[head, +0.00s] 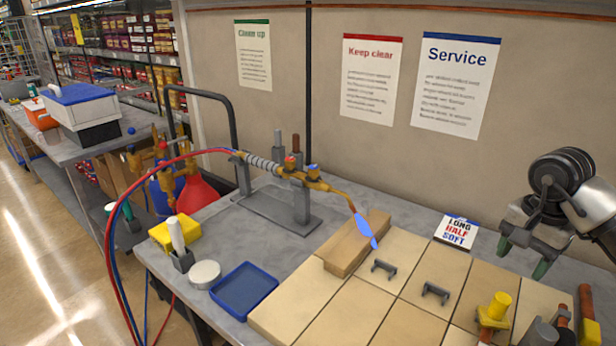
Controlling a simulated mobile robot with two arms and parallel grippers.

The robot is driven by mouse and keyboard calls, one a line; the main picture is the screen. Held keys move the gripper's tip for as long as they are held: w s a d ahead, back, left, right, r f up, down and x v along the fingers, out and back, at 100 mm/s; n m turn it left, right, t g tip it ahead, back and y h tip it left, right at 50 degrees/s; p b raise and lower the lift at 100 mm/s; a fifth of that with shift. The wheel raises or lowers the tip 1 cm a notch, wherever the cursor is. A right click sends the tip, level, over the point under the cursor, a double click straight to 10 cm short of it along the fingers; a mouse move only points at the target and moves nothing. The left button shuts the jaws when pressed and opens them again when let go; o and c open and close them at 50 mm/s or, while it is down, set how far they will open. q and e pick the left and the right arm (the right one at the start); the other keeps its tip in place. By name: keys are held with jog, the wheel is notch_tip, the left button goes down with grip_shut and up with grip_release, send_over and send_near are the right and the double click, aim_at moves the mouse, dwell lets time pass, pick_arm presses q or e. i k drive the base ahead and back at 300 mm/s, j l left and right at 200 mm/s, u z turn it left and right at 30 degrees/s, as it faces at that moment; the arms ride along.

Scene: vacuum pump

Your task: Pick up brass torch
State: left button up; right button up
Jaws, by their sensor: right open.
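The brass torch (313,182) lies in a grey stand (301,205) at the middle of the table. Its ribbed grip (262,163) points up and left. Its nozzle points down and right with a blue flame (366,232) at the tip. A red and a blue hose run from its rear end. My right gripper (523,257) is open and empty at the right, well apart from the torch, with its dark green fingertips pointing down. My left gripper is not in view.
A tan brick (357,243) lies close to the flame. Pale tiles (310,312) with small grey brackets (384,267) cover the front. A blue tray (243,290), a round tin (205,274) and a yellow block (175,232) stand at left.

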aim_at(318, 185)
jog(key=z, duration=1.05)
jog(key=u, duration=1.3)
jog(key=k, duration=0.5)
